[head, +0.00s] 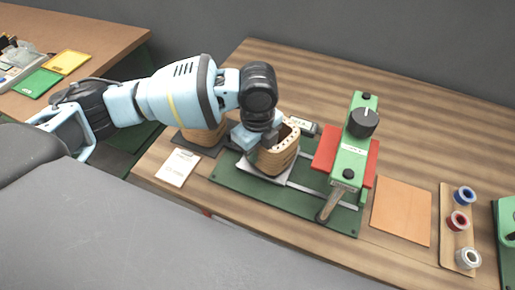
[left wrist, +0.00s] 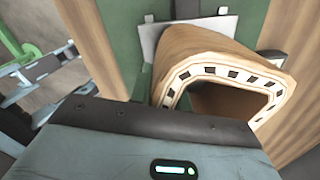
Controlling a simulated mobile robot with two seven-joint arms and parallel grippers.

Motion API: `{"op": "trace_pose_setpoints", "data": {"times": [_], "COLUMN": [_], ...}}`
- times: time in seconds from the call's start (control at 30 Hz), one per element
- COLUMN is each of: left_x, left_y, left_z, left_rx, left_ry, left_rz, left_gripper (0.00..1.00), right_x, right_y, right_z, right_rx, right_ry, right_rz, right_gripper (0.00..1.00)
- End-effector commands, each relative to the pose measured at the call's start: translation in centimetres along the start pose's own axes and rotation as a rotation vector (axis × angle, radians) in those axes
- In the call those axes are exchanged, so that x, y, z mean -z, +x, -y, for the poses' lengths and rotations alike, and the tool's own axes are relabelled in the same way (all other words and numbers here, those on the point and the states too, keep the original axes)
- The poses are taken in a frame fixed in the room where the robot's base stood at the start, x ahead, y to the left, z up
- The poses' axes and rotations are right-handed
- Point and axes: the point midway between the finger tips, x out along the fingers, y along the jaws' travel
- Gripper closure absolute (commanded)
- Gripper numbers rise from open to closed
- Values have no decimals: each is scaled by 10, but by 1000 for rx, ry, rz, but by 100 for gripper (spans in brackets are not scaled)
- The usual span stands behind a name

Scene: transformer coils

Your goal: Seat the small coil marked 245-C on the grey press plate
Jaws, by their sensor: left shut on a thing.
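A brown coil (head: 284,156) with a pale slotted rim is in the jaws of my left gripper (head: 258,140). It is upright or slightly tilted, directly over the light grey press plate (head: 262,175). I cannot tell if its base touches the plate. In the left wrist view the coil (left wrist: 205,48) shows its open hollow end, and the grey plate (left wrist: 149,38) shows beside it. My left gripper is shut on the coil wall. I cannot read a 245-C mark on it. My right gripper is not in view.
A second brown coil (head: 203,138) stands on a dark pad left of my gripper. The green press (head: 352,150) with red blocks and a black knob stands right of the plate. A white card (head: 178,168), an orange sheet (head: 401,211) and a spool board (head: 449,230) lie around it.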

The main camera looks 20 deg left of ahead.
Motion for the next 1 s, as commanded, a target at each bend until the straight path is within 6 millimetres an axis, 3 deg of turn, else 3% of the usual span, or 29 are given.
{"op": "trace_pose_setpoints", "data": {"times": [0.63,0.67,0.8,1.0], "left_x": [0,0,0,0], "left_y": [7,7,7,8], "left_z": [1,1,1,0], "left_rx": [4,4,3,1], "left_ry": [1,1,1,0], "left_rz": [0,0,0,0], "left_gripper": [100,78,60,56], "right_x": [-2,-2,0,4], "right_y": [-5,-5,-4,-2], "right_z": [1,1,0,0], "right_rx": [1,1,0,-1], "right_ry": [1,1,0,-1], "right_rz": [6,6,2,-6], "right_gripper": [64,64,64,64]}}
